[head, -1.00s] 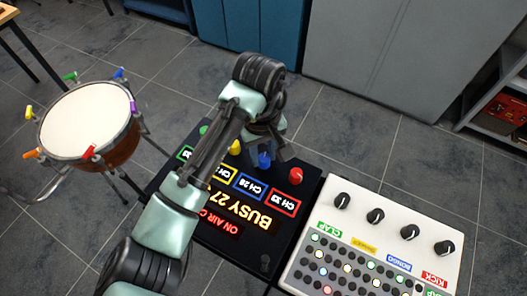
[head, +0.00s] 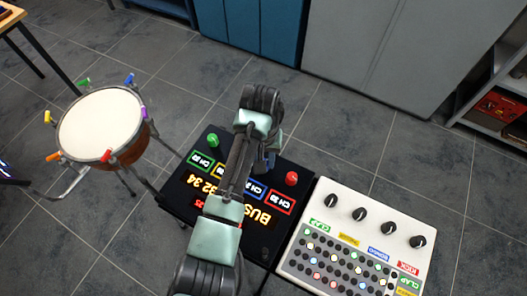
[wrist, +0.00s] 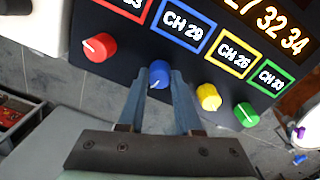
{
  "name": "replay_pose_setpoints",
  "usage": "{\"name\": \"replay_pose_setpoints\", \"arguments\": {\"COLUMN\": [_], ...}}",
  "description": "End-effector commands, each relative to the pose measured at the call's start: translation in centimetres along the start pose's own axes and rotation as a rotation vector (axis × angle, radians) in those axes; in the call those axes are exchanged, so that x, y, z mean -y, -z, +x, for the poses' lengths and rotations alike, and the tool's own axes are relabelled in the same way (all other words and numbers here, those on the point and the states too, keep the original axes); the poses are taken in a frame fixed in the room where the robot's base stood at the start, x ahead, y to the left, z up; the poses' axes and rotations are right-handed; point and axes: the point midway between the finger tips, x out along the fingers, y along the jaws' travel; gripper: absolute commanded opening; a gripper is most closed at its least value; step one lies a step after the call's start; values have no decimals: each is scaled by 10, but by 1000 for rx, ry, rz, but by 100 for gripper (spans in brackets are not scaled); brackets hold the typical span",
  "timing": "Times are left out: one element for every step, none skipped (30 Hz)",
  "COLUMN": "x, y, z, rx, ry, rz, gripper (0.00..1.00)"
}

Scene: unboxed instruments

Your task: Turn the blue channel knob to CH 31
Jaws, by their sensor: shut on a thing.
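The blue channel knob (wrist: 160,70) stands on the black channel panel (wrist: 110,30) between the red and yellow knobs. The two fingers of my gripper (wrist: 162,78) are shut on it, one on each side. The blue-framed display (wrist: 182,26) above the knob reads CH 29. In the head view my gripper (head: 264,158) is over the panel (head: 178,192), and my arm hides most of the blue knob there. The amber BUSY display (wrist: 268,22) shows 27 32 34 in the wrist view.
The red knob (wrist: 99,47) and yellow knob (wrist: 208,97) flank the blue one closely; the green knob (wrist: 247,114) is farther right. A white drum machine (head: 350,236) stands right of the panel, a drum (head: 102,120) to its left.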

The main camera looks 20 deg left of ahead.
Motion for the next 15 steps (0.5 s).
{"name": "replay_pose_setpoints", "arguments": {"x": [-1,-1,-1,-1,-1,-1,-1,-1,-1,-1,-1,-1,-1,-1,-1], "y": [-1,-1,-1,-1,-1,0,0,0,0,0,0,0,0,0,0], "z": [-2,-2,-2,-2,-2,-2,-2,-2,-2,-2,-2,-2,-2,-2,-1], "rx": [6,7,8,8,8,9,9,10,12,13,13,14,14,15,15], "ry": [-2,-2,-2,-2,-2,-1,-1,-2,-2,-2,-2,-2,-2,-2,-2], "rz": [42,72,111,139,167,205,234,262,298,326,353,388,413,438,470], "gripper": [0,0,0,0,0,0,0,0,0,0,0,0,0,0,0]}}
